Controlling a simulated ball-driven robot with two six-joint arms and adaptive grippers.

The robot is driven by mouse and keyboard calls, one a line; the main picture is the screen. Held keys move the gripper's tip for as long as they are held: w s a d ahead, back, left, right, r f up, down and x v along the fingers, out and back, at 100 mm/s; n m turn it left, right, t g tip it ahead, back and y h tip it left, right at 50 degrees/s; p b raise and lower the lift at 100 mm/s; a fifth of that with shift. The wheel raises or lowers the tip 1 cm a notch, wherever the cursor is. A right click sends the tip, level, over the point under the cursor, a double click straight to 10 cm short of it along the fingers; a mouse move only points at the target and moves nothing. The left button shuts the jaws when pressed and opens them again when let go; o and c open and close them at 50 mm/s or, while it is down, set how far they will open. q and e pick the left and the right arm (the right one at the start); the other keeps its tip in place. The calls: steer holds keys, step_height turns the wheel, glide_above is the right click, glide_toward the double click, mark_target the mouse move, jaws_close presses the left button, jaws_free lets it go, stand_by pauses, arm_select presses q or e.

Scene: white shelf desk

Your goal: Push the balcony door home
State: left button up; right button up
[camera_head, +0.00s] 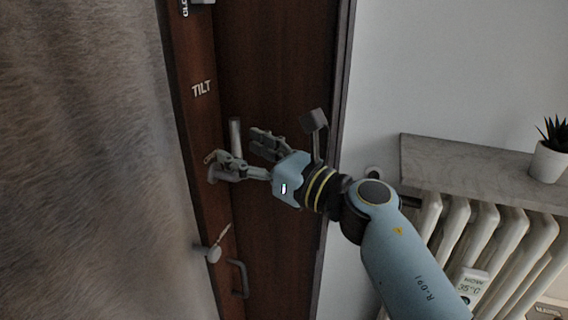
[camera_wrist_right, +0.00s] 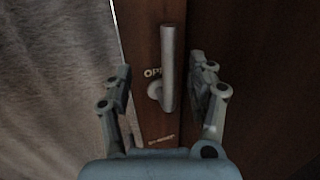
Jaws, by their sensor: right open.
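The balcony door is dark brown, with a broad panel (camera_head: 272,65) and a lighter strip (camera_head: 203,120) marked "TILT" on its left. An upright grey lever handle (camera_head: 235,135) stands on this strip. It also shows in the right wrist view (camera_wrist_right: 168,65), beside a partly hidden label starting "OP". My right gripper (camera_head: 239,148) is open at the handle, one finger on each side of it. In the right wrist view, gaps show between the handle and both fingers (camera_wrist_right: 162,88). Whether the door stands ajar is hard to tell. My left gripper is not in view.
A grey-brown curtain-like surface (camera_head: 85,160) fills the left. A pale knob (camera_head: 213,252) and a small grey pull (camera_head: 239,279) sit lower on the door. At right are a ribbed radiator (camera_head: 480,232), a grey shelf (camera_head: 465,160) and a potted plant (camera_head: 549,160).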

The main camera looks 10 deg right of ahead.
steer(key=v, duration=0.5)
steer(key=shift+s+d+r, duration=0.1)
steer(key=shift+d, duration=0.1)
